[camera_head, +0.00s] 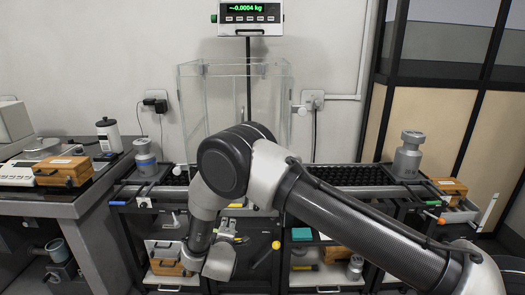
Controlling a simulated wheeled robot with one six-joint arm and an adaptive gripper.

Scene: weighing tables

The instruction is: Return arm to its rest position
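My arm reaches in from the lower right. It runs up to a bent elbow in front of the clear weighing box, then folds down and to the left. Its wrist parts hang low in front of the shelves under the middle table.
A display (249,13) reading about -0.0004 kg stands above the clear box (193,112). A metal weight (408,158) stands right on the roller table (350,176); another (146,160) stands left. A wooden box (63,170) is on the left bench (50,208). Tools and boxes fill the shelves.

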